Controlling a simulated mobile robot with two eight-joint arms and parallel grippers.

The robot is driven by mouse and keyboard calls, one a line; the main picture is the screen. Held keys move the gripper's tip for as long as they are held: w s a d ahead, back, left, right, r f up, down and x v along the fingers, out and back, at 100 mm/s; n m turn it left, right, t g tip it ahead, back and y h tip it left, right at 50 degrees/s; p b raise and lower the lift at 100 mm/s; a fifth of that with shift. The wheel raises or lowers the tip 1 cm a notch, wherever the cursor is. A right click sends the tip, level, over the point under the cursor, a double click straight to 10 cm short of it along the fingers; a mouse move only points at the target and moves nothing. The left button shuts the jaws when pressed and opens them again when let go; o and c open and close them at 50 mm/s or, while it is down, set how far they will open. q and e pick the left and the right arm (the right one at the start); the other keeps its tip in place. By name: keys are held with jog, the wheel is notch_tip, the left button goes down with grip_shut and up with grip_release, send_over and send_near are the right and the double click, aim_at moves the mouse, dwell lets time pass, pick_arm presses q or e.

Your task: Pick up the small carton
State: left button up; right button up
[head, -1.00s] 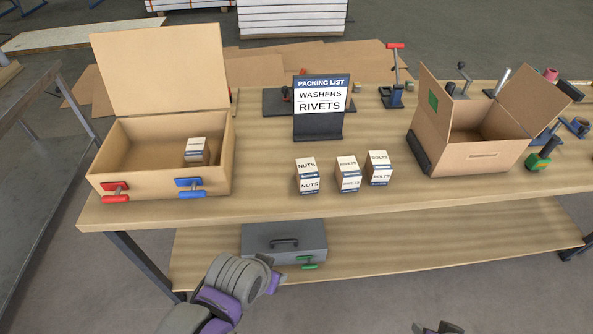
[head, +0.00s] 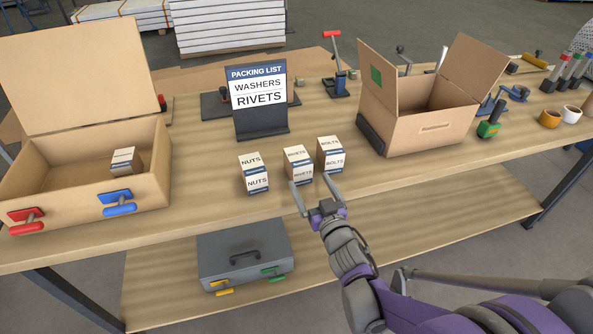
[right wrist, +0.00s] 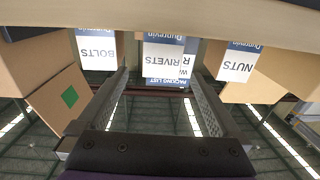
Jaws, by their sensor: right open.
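Three small white-and-brown cartons stand in a row near the table's front edge: nuts (head: 254,174), rivets (head: 299,164) and bolts (head: 331,154). A fourth small carton (head: 125,161) sits inside the open box at left; its label is not readable. My right gripper (head: 314,192) is open and empty, just in front of the rivets carton, its fingertips pointing at it. In the right wrist view the rivets carton (right wrist: 162,58) shows between the open fingers, with the bolts carton (right wrist: 97,50) to the left and nuts (right wrist: 236,62) to the right. My left gripper is out of view.
The open box (head: 85,205) at left has red and blue latches. A packing list sign (head: 259,98) reads washers and rivets. An open carton box (head: 430,131) stands right of the cartons. A grey case (head: 244,262) lies on the lower shelf.

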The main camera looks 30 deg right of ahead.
aim_at(298, 160)
jog(key=w, duration=0.3)
jog(key=w+d, duration=0.1)
jog(key=w, duration=0.5)
jog(key=shift+w+d+r, duration=0.1)
jog(key=shift+w+d, duration=0.2)
jog(key=shift+w, duration=0.05)
grip_shut()
